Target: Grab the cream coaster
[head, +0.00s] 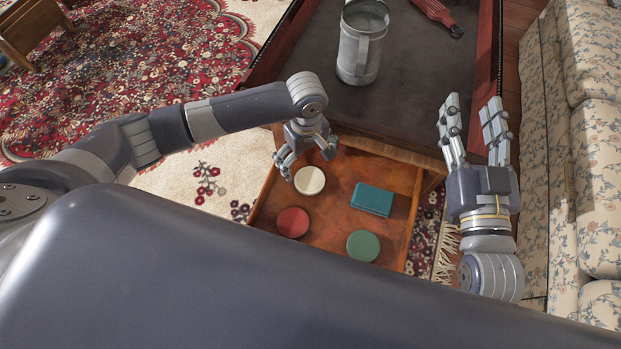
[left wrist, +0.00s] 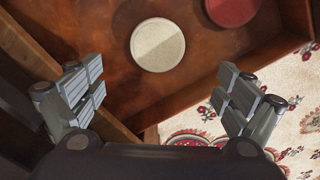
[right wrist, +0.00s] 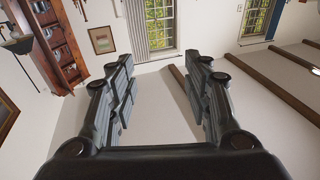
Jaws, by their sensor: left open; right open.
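The cream coaster (head: 309,181) is a round, flat disc lying in the open wooden drawer (head: 333,216), near the drawer's upper left. It also shows in the left wrist view (left wrist: 158,45), ahead of the fingers and between them. My left gripper (head: 309,160) is open and empty, just above the coaster at the table side of the drawer. In the left wrist view its fingers (left wrist: 170,95) are spread wide and apart from the coaster. My right gripper (head: 472,125) is open and empty, raised to the right of the drawer, fingers pointing up.
The drawer also holds a red coaster (head: 292,222), a green coaster (head: 363,245) and a teal box (head: 372,199). A floral sofa (head: 590,150) borders the right.

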